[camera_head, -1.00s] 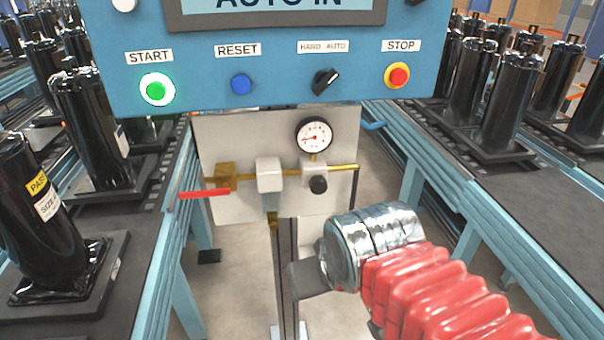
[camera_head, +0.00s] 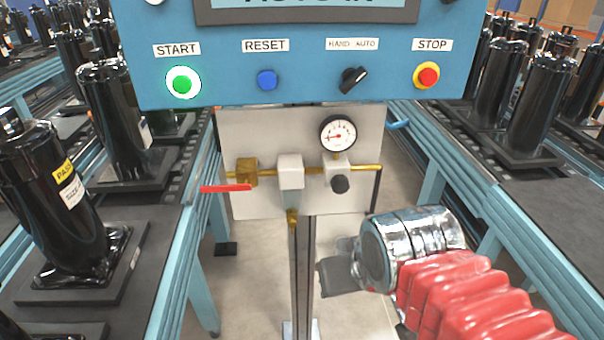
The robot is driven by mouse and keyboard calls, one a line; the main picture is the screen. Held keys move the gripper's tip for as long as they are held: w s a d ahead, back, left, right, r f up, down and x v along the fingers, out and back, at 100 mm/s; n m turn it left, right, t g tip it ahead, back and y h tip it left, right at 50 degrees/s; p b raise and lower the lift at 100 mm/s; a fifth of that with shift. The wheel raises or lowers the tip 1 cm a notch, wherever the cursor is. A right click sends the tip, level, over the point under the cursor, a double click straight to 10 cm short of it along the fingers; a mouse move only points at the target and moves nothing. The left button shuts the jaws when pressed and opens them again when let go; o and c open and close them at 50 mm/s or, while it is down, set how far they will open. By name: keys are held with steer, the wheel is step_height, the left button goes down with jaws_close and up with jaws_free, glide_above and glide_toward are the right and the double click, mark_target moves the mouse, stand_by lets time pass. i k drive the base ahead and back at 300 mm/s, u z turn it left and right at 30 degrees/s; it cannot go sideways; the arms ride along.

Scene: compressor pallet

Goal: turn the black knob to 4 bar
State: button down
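The black knob (camera_head: 340,184) is a small round knob under the regulator body on the pale panel below the blue control box. The round pressure gauge (camera_head: 338,133) sits just above it, with a white face and a red needle pointing left; its numbers are too small to read. My gripper (camera_head: 338,272) is at the lower middle right, below the knob and apart from it. A grey finger shows at the end of my silver wrist and red-sleeved arm. The finger opening is not clear from this angle.
A brass valve with a red lever (camera_head: 226,188) is left of the regulator on the same brass pipe. The blue control box (camera_head: 215,60) overhangs above with a HAND AUTO selector (camera_head: 353,79). Conveyors with black compressors (camera_head: 112,125) flank both sides. A metal post (camera_head: 303,265) stands below the panel.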

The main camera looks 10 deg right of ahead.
mark_target(340, 184)
steer(key=u, duration=0.55)
steer(key=k, duration=1.3)
steer(key=u, duration=0.45)
steer(key=i, duration=0.7)
steer(key=z, duration=0.1)
